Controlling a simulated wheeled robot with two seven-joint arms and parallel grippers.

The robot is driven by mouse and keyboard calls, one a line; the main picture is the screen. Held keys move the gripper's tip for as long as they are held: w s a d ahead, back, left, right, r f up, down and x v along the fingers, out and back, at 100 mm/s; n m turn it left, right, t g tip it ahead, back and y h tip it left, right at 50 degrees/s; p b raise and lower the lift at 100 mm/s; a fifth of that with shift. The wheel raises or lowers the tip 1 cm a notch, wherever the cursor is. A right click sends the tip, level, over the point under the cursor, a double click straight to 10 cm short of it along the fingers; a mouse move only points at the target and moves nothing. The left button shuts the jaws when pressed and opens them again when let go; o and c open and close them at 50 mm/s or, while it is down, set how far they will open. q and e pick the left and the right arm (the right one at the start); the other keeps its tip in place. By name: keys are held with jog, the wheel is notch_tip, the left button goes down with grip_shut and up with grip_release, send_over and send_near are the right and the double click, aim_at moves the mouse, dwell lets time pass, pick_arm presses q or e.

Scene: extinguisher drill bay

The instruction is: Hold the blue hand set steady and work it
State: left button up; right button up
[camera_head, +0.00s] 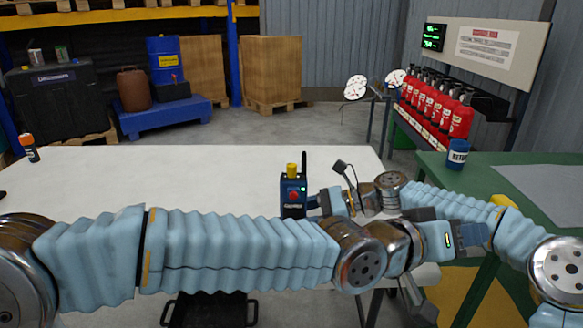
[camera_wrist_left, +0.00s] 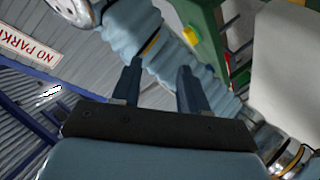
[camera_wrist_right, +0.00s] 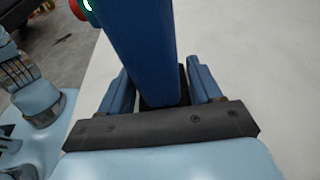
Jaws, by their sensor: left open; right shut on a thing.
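The blue hand set (camera_head: 292,208) stands upright above or on the white table, with a yellow knob (camera_head: 292,169) on top, a red button (camera_head: 293,196) on its face and a black antenna. My right gripper (camera_head: 313,203) is shut on its lower right side. In the right wrist view the blue body of the hand set (camera_wrist_right: 140,50) rises between the fingers (camera_wrist_right: 158,75). My left gripper (camera_head: 483,237) is open and empty, well right of the hand set, by my right forearm. The left wrist view shows its two fingers (camera_wrist_left: 158,75) apart with nothing between them.
My left arm crosses the table front, before the hand set. The white table (camera_head: 170,175) is mostly clear; an orange-and-black can (camera_head: 29,148) stands at its far left. A green table (camera_head: 480,165) with a blue can (camera_head: 457,155) is right. Red extinguishers (camera_head: 435,105) stand behind.

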pick_arm(q)
jog(key=w+a+r+n+t+h, duration=0.1)
jog(key=w+a+r+n+t, duration=0.15)
jog(key=r, duration=0.55)
jog(key=w+a+r+n+t+h, duration=0.2)
jog(key=r+n, duration=0.2)
jog(key=r, duration=0.3)
pick_arm(e)
jog(key=shift+s, duration=0.1)
pick_arm(q)
jog(key=w+a+f+n+t+y, duration=0.3)
jog(key=w+a+f+n, duration=0.2)
jog(key=w+a+n, duration=0.5)
jog(key=w+a+f+n+t+y, duration=0.1)
jog(key=w+a+n+t+y, duration=0.15)
jog(key=a+n, duration=0.6)
jog(key=w+a+f+n+t+y, duration=0.1)
jog(key=w+a+f+n+y, duration=0.15)
jog(key=a, duration=1.05)
jog(key=n+g+h, duration=0.3)
jog(key=n+g, duration=0.1)
jog(key=n, duration=0.1)
send_near(288, 169)
jog(key=x, duration=1.1)
